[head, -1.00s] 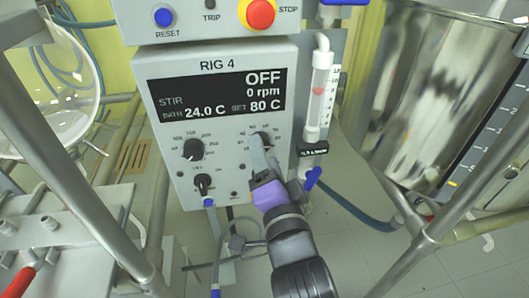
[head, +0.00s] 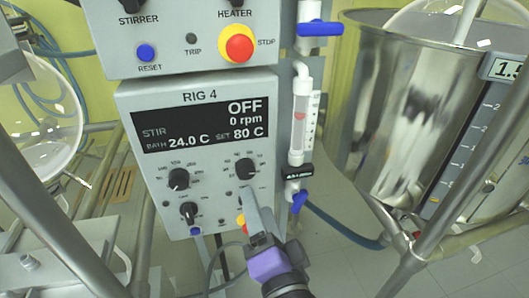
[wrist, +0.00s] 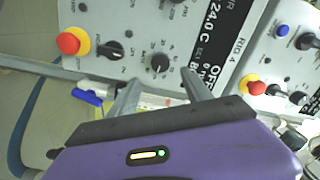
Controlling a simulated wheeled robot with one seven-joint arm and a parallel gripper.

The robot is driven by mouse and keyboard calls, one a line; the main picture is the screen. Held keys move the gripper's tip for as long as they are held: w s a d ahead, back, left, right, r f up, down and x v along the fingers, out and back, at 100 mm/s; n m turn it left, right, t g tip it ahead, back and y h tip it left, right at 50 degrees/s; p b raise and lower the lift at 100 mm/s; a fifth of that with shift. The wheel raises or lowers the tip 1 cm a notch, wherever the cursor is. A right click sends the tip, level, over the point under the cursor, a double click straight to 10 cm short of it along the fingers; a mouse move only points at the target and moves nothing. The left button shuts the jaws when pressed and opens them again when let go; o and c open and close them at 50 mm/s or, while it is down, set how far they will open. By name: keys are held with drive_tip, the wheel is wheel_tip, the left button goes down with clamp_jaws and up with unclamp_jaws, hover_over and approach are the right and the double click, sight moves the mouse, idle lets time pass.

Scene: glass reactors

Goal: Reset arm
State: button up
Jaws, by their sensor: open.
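My gripper (head: 249,196) is open and empty in front of the lower part of the RIG 4 control panel (head: 150,170). Its tips show just below the upper right knob (head: 245,168), with no grip on it. In the wrist view my gripper (wrist: 160,86) has its two fingers spread apart, with a black knob (wrist: 160,62) beyond the gap. The display (head: 205,122) reads OFF, 0 rpm, bath 24.0 C, set 80 C. My gripper partly hides a red and yellow button (head: 241,222) low on the panel.
A flow tube (head: 299,125) with blue valves stands right of the panel. A steel vessel (head: 400,110) and metal frame poles (head: 420,250) are further right. A glass flask (head: 45,120) is at left. The red STOP button (head: 239,44) sits above the display.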

drive_tip(key=s+d+f+n+g+h, duration=0.1)
drive_tip(key=s+d+f+n+h, duration=0.2)
drive_tip(key=s+d, duration=0.6)
drive_tip(key=s+d+f+n+g+h, duration=0.1)
drive_tip(key=s+d+f+n, duration=0.35)
drive_tip(key=s, duration=0.75)
drive_tip(key=s+d+f+n+h, duration=0.1)
drive_tip(key=s+d+f+n, duration=0.1)
drive_tip(key=s+d+f, duration=0.6)
wheel_tip(320, 180, up, 20)
drive_tip(key=s+p, duration=0.3)
drive_tip(key=p, duration=1.5)
drive_tip(key=shift+d+g+h, duration=0.3)
drive_tip(key=shift+d, duration=0.1)
